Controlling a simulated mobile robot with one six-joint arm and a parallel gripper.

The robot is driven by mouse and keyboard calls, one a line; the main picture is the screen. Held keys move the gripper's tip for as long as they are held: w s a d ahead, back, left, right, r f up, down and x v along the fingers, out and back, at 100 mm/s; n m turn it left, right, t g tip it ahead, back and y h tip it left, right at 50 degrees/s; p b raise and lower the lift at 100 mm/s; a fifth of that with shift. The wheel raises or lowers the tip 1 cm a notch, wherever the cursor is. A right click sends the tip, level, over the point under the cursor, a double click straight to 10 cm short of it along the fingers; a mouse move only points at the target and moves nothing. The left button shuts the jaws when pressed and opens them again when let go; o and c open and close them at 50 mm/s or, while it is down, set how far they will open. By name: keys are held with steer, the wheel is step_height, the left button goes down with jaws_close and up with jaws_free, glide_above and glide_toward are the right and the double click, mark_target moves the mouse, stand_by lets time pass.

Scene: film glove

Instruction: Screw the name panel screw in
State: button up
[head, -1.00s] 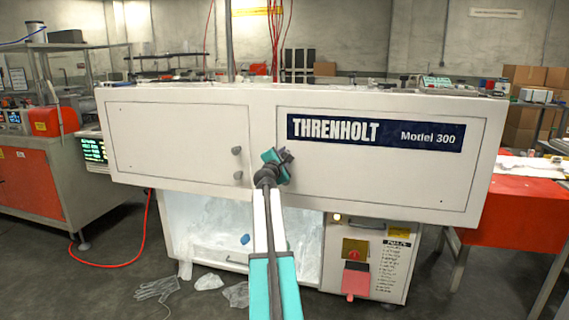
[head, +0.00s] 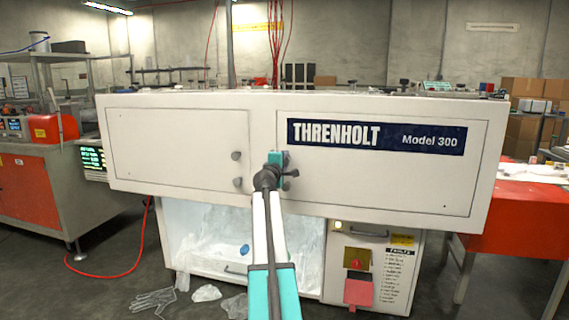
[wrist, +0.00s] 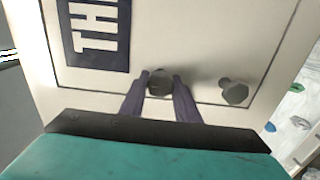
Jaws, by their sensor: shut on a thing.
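The name panel (head: 390,180) is the white right-hand front panel with the dark blue THRENHOLT plate (head: 378,136). My gripper (head: 285,158) is at its left edge, under the start of the plate. In the wrist view, my gripper's two dark fingers (wrist: 159,84) are shut on a dark grey name panel screw (wrist: 159,80), one on each side of its head. In the head view my gripper hides this screw. A second dark screw (wrist: 235,92) stands out near the panel's lower left corner, apart from the fingers. How deep the held screw sits cannot be told.
The left panel (head: 180,150) has two grey screws (head: 237,155) on its right edge, close to my gripper. Below is a frosted compartment (head: 205,240) with a blue cap. Gloves and film (head: 155,299) lie on the floor. A red bench (head: 510,215) stands right.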

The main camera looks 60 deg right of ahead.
steer(key=o, duration=1.1)
steer(key=shift+c, duration=0.2)
steer(key=shift+s+a, duration=0.1)
steer(key=shift+a, duration=0.05)
steer(key=p+v, duration=0.2)
steer(key=v, duration=1.1)
steer(key=shift+a, duration=0.25)
